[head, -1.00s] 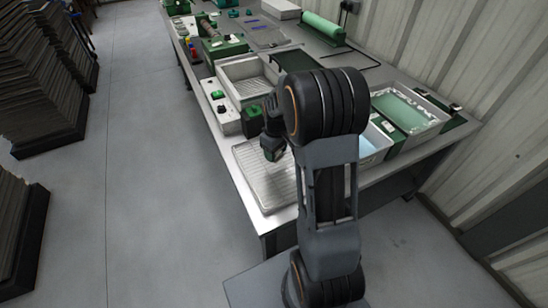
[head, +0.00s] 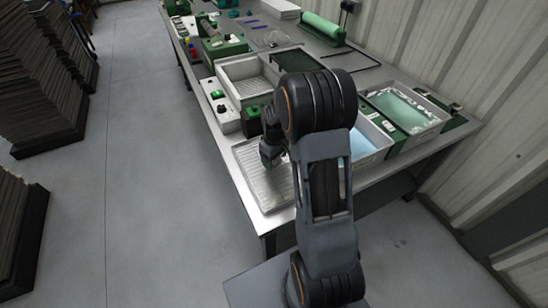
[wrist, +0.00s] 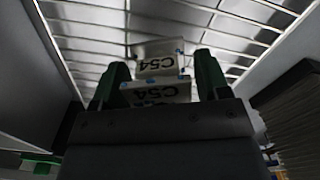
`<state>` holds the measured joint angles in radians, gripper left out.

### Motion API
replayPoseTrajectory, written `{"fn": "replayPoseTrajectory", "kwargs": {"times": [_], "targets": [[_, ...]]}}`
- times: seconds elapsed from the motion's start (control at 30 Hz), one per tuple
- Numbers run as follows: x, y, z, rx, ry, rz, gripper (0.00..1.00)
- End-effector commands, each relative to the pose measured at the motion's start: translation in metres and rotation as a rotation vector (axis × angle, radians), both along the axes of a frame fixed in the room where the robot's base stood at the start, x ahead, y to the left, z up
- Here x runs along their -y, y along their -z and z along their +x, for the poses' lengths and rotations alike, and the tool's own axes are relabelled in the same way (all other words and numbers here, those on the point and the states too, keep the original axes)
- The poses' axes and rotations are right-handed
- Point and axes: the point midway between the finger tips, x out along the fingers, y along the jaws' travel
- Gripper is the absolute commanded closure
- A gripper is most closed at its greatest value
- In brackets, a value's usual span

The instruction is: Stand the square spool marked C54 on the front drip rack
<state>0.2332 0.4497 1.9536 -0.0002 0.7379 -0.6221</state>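The square spool (wrist: 157,92) is pale with small blue marks and shows black C54 lettering on two faces in the wrist view. In the head view my gripper (head: 270,157) hangs over the front drip rack (head: 258,190), a pale ribbed tray at the near end of the bench. The rack's wires (wrist: 95,45) show behind the spool in the wrist view. I cannot tell whether the spool touches the rack. In the head view my arm hides most of the spool.
A green box (head: 251,121) and a white control box (head: 219,108) stand just behind the rack. A blue-filled tray (head: 368,140) and a green-filled tray (head: 405,108) are to the right. The floor (head: 150,200) left of the bench is clear.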

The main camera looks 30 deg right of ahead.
Motion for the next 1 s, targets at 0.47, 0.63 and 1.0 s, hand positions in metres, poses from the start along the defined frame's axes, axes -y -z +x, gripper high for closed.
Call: {"fn": "replayPoseTrajectory", "kwargs": {"times": [0.47,0.63,1.0], "targets": [[0.000,-0.012,0.001,0.004,0.000,-0.001,0.22],[0.000,-0.043,0.001,0.005,0.000,-0.001,0.22],[0.000,-0.106,0.000,0.002,0.000,0.000,0.22]]}}
